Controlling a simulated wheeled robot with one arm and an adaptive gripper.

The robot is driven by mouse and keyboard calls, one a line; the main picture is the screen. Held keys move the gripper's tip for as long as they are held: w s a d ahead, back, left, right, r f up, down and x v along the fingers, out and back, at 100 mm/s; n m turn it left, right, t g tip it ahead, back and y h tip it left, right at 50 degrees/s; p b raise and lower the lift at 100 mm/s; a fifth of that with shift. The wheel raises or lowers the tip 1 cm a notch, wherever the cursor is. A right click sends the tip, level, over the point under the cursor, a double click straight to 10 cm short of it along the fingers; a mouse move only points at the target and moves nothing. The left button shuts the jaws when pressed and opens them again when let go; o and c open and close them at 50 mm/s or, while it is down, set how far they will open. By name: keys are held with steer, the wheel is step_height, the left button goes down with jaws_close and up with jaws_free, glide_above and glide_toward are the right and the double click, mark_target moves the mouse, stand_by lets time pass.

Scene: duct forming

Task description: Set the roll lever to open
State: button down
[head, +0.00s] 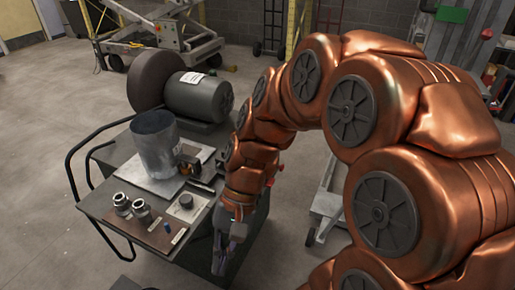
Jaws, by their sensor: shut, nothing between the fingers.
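A worktable (105,207) stands left of my arm. I cannot clearly pick out the roll lever. Small dark and brass-coloured parts (192,161) sit just right of the duct. Small red bits (269,182) show beside my wrist; I cannot tell what they belong to. My gripper (221,262) points down at the table's right front edge. It is shut and empty. My arm hides what lies behind it.
An open grey sheet-metal duct (154,143) stands upright on a light plate (143,180). Two metal fittings (131,207) sit at the front left. A large motor (198,97) and a dark drum (150,78) stand behind. A grey cart (328,203) is right of the table. Floor at left is clear.

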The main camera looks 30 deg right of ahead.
steer(key=w+d+f+m+t+y+b, duration=0.1)
steer(key=w+d+m+t+y+b, duration=0.1)
steer(key=w+d+m+t+y, duration=0.45)
steer(key=w+d+f+m+t+y+b, duration=0.1)
steer(key=w+d+m+y+b, duration=0.3)
steer(key=w, duration=0.6)
steer(key=w+d+f+m+t+h+b, duration=0.1)
steer(key=w+d+f+m+t+h, duration=0.15)
steer(key=d+m+t, duration=0.75)
steer(key=w+d+f+m+t+h+b, duration=0.1)
steer(key=d+f+m+t+h, duration=0.25)
steer(key=d, duration=1.35)
steer(key=p+x, duration=0.1)
steer(key=x, duration=1.2)
steer(key=shift+w+a+p, duration=0.2)
steer(key=shift+p, duration=0.15)
steer(key=shift+r, duration=0.3)
